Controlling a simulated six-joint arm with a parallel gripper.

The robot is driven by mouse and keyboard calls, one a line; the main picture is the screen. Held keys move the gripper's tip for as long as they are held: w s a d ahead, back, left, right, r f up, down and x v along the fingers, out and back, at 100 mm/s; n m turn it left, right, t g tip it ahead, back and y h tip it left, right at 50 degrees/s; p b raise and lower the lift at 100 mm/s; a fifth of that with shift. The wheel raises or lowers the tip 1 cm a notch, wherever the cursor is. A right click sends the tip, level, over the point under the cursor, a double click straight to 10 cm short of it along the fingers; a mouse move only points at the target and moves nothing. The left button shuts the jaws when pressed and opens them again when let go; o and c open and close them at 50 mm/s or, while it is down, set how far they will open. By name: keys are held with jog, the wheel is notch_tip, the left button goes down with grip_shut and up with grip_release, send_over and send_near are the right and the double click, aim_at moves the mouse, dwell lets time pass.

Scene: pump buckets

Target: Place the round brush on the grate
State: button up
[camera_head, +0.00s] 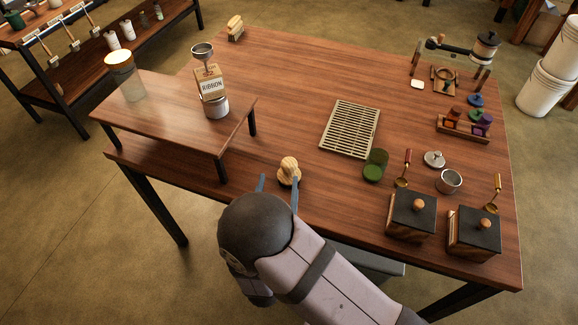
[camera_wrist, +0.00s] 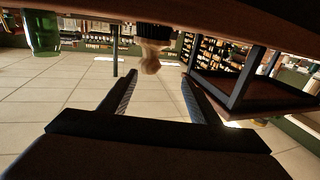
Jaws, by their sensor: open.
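The round brush (camera_head: 289,170) has a pale wooden knob handle and stands on the table near its front edge. In the wrist view, which appears upside down, the brush (camera_wrist: 150,62) shows its knob and a dark part at the tabletop. My gripper (camera_head: 278,186) is open and empty, with its fingers around the near side of the brush. In the wrist view the brush lies beyond and between the fingertips of my gripper (camera_wrist: 155,88). The slatted grate (camera_head: 350,128) lies flat and bare on the table, to the right of and behind the brush.
A green round container (camera_head: 375,165) stands just right of the grate's near edge. A low wooden riser (camera_head: 175,110) stands left, holding a jar and a box labelled RIBBON. Two dark-lidded boxes (camera_head: 411,216) (camera_head: 474,233) stand at front right. The table between brush and grate is clear.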

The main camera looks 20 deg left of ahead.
aim_at(288, 170)
jog(key=shift+w+d+m+h, duration=0.4)
jog(key=shift+d+m+h, duration=0.1)
jog(key=shift+d+h, duration=0.1)
jog(key=shift+w+a+p, duration=0.15)
jog(key=shift+w+p, duration=0.45)
jog(key=shift+w, duration=0.8)
jog(key=shift+w+a+p, duration=0.15)
jog(key=shift+w+p, duration=0.4)
jog(key=shift+w, duration=0.85)
jog(key=shift+w+a, duration=0.2)
jog(key=shift+w, duration=0.55)
jog(key=c, duration=1.2)
jog(key=shift+r, duration=0.15)
jog(key=shift+r+b, duration=0.35)
jog(key=shift+r, duration=4.5)
